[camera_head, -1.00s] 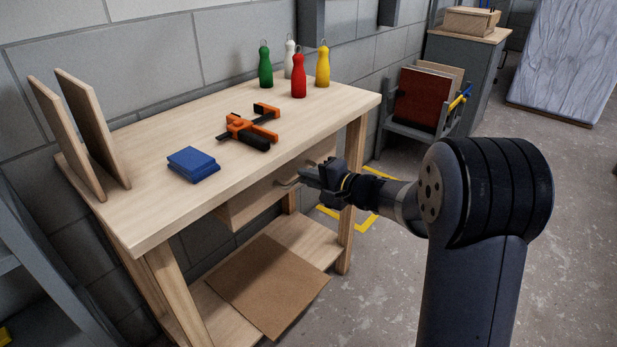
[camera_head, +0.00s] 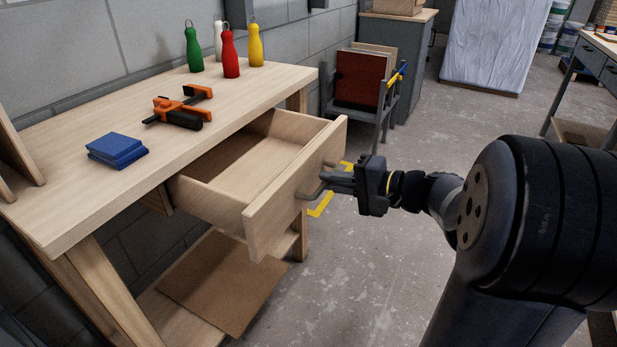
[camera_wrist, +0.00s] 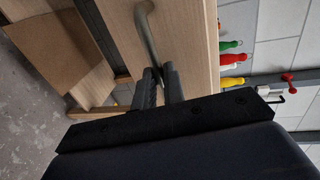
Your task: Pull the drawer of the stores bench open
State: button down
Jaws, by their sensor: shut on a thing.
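The wooden stores bench (camera_head: 60,205) stands at the left in the head view. Its drawer (camera_head: 262,198) is pulled well out from under the top, and its inside looks empty. My gripper (camera_head: 328,183) is at the drawer front, shut on the metal bar handle (camera_head: 309,192). In the wrist view the handle (camera_wrist: 146,35) runs down between the two fingers of my gripper (camera_wrist: 158,75), against the wooden drawer front (camera_wrist: 185,40). The fingers hide part of the handle.
A brown board (camera_head: 225,280) lies on the lower shelf. A rack (camera_head: 362,85) stands behind. The floor (camera_head: 370,280) before the drawer is clear.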

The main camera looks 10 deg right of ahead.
jog(key=shift+f+v, duration=0.2)
jog(key=shift+v, duration=0.75)
jog(key=shift+s, duration=0.1)
jog(key=c, duration=1.5)
grip_release()
jog(key=shift+d, duration=0.1)
jog(key=p+v, duration=0.2)
jog(key=v, duration=0.8)
jog(key=shift+s+d, duration=0.15)
jog(key=shift+d, duration=0.15)
jog(key=shift+a, duration=0.1)
jog(key=b+x, duration=0.2)
jog(key=x, duration=0.9)
jog(key=shift+a, duration=0.1)
